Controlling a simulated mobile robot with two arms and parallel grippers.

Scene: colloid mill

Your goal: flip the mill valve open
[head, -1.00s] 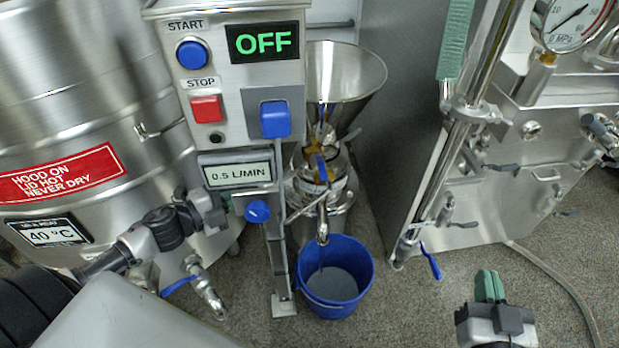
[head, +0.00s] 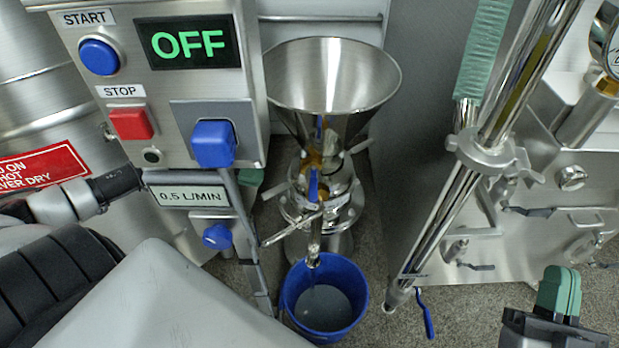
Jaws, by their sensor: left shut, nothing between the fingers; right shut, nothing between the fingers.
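The mill (head: 322,215) stands at the centre under a wide steel hopper (head: 330,85). A blue valve lever (head: 313,186) points upright on its front, above the outlet spout (head: 313,250). Another blue piece (head: 319,128) shows inside or through the hopper's lower part. My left gripper (head: 250,184) is mostly hidden behind the control box; only a green finger part shows, left of the mill and apart from the lever. My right gripper (head: 560,290) is shut and empty at the lower right, far from the mill.
The control box (head: 188,70) reads OFF, with a blue switch (head: 213,143) and a flow label of 0.5 L/MIN. A blue bucket (head: 290,290) with grey liquid stands below the spout. A steel machine with a slanted pipe (head: 440,220) stands at right.

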